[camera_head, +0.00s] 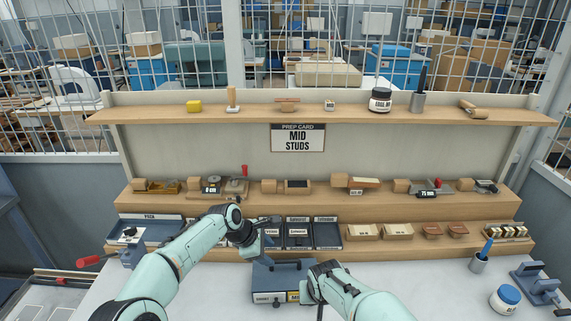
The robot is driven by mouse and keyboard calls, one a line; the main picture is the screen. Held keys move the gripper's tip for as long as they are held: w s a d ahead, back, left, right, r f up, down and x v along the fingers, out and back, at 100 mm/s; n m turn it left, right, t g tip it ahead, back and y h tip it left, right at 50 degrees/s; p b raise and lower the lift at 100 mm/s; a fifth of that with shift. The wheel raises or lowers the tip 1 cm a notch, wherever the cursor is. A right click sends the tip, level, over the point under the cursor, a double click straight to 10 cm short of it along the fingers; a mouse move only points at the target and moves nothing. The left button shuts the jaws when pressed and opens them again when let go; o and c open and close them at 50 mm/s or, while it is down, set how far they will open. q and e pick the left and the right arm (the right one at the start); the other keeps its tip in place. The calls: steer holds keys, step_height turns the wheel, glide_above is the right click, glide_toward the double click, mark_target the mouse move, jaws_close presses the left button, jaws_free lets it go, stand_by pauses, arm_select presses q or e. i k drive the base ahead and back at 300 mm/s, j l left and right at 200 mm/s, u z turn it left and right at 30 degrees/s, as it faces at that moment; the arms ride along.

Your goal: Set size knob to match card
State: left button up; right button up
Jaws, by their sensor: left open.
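The prep card (297,138) hangs on the back panel and reads "MID STUDS". A blue-grey box (283,272) stands on the bench at the front centre. Its front has a white label reading "SHORT", a yellow label beside it, and a small dark knob (276,304) low down; the knob's pointing is too small to read. My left gripper (270,228) is open, above and behind the box, in front of the dark trays. My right gripper (312,297) is at the box's right end and covers part of its front; its fingers are not clear.
Dark labelled trays (327,236) and small wooden blocks line the lower step (400,248). Several tools stand on the upper step. A red-handled tool (90,261) is at left. A blue-lidded jar (505,299) and a lever press (538,284) stand at right. Bench (440,290) is clear right of centre.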

mark_target(131, 231)
steer(key=k, duration=0.9)
